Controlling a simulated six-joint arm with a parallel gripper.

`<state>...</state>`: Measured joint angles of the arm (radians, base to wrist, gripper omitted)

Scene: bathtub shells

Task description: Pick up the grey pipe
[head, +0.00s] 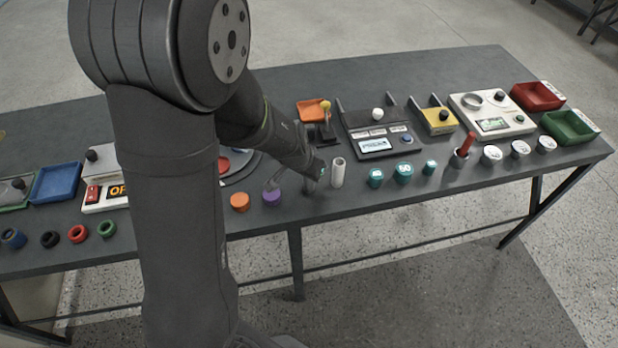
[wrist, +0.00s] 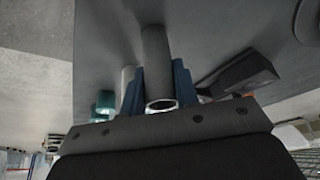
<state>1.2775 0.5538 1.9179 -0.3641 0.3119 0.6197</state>
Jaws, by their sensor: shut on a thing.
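The grey pipe (wrist: 156,52) is between the two fingers of my gripper (wrist: 158,82) in the wrist view. My gripper is shut on it, and the pipe's open, light-rimmed end faces the camera. In the head view the grey pipe (head: 309,187) shows only as a small piece under my gripper (head: 313,174), just left of a white pipe. It looks upright and at or close to the tabletop. I cannot tell whether its lower end touches the table.
The upright white pipe (head: 338,173) stands close on the right. Teal pieces (head: 403,173) stand farther right. A purple piece (head: 272,195) and an orange piece (head: 239,201) are to the left. A device with a screen (head: 380,143) is behind. The table's front edge is near.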

